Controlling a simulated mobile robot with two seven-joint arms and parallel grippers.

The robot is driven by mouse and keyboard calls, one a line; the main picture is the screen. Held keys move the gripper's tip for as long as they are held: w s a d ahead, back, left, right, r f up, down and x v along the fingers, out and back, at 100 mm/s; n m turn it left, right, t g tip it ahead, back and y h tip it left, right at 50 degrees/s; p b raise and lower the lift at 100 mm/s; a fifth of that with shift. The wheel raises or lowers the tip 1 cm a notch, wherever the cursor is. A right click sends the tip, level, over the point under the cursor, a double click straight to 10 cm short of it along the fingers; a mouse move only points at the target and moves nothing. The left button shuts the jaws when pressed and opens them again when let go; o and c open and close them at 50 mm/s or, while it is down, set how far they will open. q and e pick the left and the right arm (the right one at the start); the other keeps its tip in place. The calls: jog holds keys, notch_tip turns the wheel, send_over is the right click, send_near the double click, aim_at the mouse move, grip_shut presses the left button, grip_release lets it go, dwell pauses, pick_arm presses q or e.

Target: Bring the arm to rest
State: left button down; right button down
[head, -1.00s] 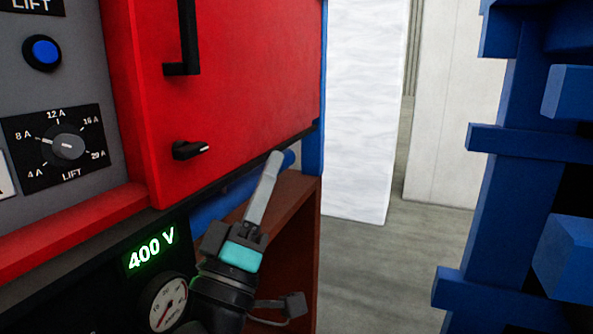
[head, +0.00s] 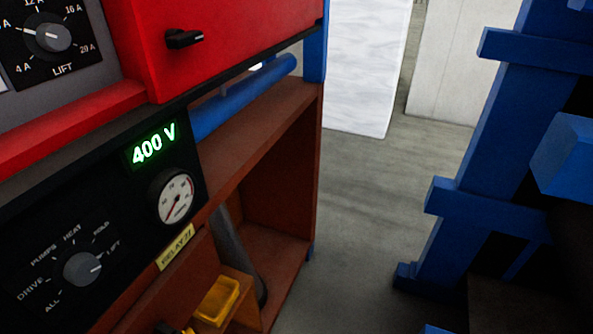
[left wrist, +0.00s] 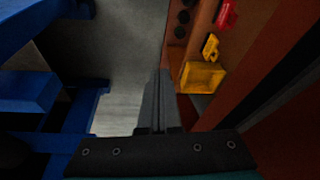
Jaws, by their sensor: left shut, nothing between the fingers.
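My left gripper (left wrist: 158,100) shows in the left wrist view, with its fingers together and nothing between them. It points down over the grey floor, beside the brown cabinet and a yellow block (left wrist: 203,77). No gripper shows in the head view now. My right gripper is in neither view.
The red cabinet (head: 225,35) and the black panel with a 400 V display (head: 153,145) fill the left of the head view. A brown open shelf (head: 290,130) holds a yellow bin (head: 217,300). A blue frame (head: 490,130) stands at right. Grey floor (head: 365,220) lies clear between them.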

pick_arm(q)
notch_tip(320, 180, down, 15)
jog(key=b, duration=0.2)
jog(key=s+a+f+g+b, duration=0.1)
jog(key=s+f+b, duration=0.1)
jog(key=s+f, duration=0.6)
jog(key=s+a+f+g+b, duration=0.1)
jog(key=s+f+b, duration=0.1)
jog(key=s+f, duration=0.7)
jog(key=shift+s+a+f+b, duration=0.3)
jog(key=shift+f+b, duration=0.05)
jog(key=shift+f, duration=3.95)
